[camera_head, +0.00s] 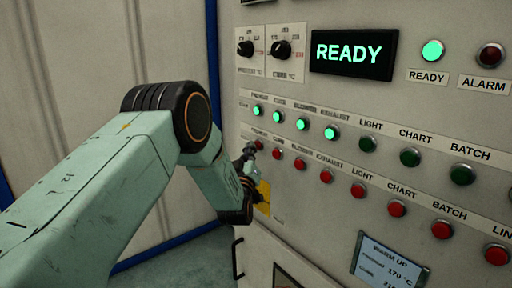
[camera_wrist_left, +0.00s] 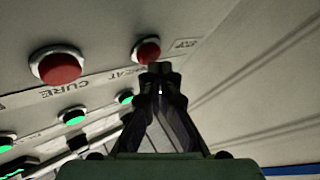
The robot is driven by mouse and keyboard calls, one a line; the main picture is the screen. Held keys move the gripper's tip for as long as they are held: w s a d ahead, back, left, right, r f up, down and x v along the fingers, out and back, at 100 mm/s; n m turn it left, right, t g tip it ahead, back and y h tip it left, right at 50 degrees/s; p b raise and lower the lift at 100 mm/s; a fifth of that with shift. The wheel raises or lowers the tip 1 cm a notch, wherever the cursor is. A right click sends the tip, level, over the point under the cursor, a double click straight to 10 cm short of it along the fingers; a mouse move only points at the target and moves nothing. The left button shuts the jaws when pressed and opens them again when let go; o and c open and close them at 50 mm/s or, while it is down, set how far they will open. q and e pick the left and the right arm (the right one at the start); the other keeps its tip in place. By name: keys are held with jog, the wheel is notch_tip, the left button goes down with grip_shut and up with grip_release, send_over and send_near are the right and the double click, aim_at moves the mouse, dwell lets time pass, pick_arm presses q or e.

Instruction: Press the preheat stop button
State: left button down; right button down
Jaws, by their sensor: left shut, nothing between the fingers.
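The preheat stop button (camera_wrist_left: 148,50) is a red dome in a pale ring, beside a partly hidden label ending in "EAT" in the wrist view. My left gripper (camera_wrist_left: 162,70) is shut and empty, its fingertips just below this button and overlapping its lower edge. I cannot tell whether they touch it. In the head view my left gripper (camera_head: 248,152) is at the left end of the red button row, largely covering the preheat stop button. The green preheat button (camera_head: 257,110) above it is lit. My right gripper is not in view.
The red cure button (camera_head: 277,153) sits close to the right of the fingertips in the head view. More red and green buttons run along the panel (camera_head: 300,210). A lit READY display (camera_head: 349,53) is above. A yellow label (camera_head: 263,197) lies below, partly behind my wrist.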

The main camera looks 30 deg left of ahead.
pick_arm(q)
jog(key=shift+w+f, duration=0.1)
jog(key=shift+w, duration=0.15)
jog(key=shift+w+d+b, duration=0.15)
jog(key=shift+w+b, duration=0.05)
jog(key=shift+b, duration=0.15)
jog(key=shift+s, duration=0.2)
dwell(0.4)
jog(key=shift+s+a+p, duration=0.35)
jog(key=shift+s+a, duration=0.05)
jog(key=shift+s, duration=0.2)
jog(key=s, duration=0.1)
jog(key=s+a+p, duration=0.1)
jog(key=s, duration=0.1)
jog(key=s+a+p, duration=0.1)
jog(key=shift+s, duration=0.3)
